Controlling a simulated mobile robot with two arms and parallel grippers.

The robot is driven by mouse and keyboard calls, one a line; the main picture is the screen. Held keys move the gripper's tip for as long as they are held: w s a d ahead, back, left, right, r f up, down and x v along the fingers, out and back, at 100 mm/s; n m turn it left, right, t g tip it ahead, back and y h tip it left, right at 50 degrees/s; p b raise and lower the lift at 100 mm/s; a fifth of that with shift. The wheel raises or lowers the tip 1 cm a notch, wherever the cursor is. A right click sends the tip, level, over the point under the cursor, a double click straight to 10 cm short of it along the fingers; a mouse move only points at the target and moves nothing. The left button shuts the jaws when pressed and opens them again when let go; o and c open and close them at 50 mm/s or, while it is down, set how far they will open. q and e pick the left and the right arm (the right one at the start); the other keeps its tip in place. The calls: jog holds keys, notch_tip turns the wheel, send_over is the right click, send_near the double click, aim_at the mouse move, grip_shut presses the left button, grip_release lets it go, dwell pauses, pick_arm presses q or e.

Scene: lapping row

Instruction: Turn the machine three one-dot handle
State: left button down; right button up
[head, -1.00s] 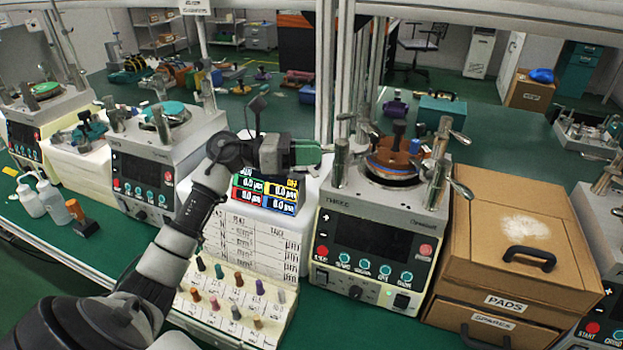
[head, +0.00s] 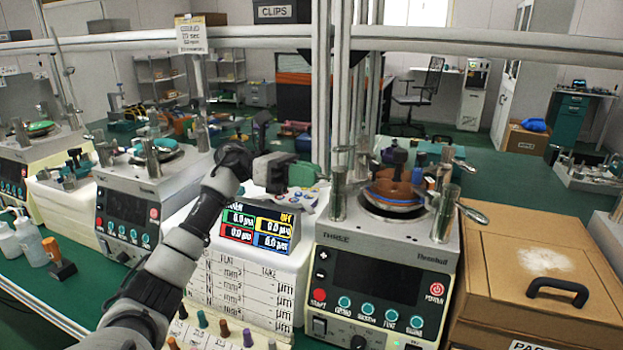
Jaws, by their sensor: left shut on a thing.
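Machine three (head: 345,240), a grey box labelled THREE with a dark screen and several buttons, stands right of centre in the head view. Its round top holds a blue-rimmed, copper-coloured plate (head: 393,195). Metal posts with lever handles stand around it. Other handles show at back left (head: 343,148), back right (head: 464,164) and front right (head: 471,212). I cannot make out their dots. My right gripper is out of view.
A cardboard box (head: 530,260) with a black handle is close on the right. Another machine (head: 130,210) stands to the left. Upright rails rise behind machine three.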

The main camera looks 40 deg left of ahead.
pick_arm(q)
jog(key=c, duration=1.1)
grip_release()
jog(key=b+v, duration=0.2)
jog(key=v, duration=0.7)
jog(key=shift+a, duration=0.25)
jog(key=shift+s+a, duration=0.25)
jog(key=shift+a, duration=0.4)
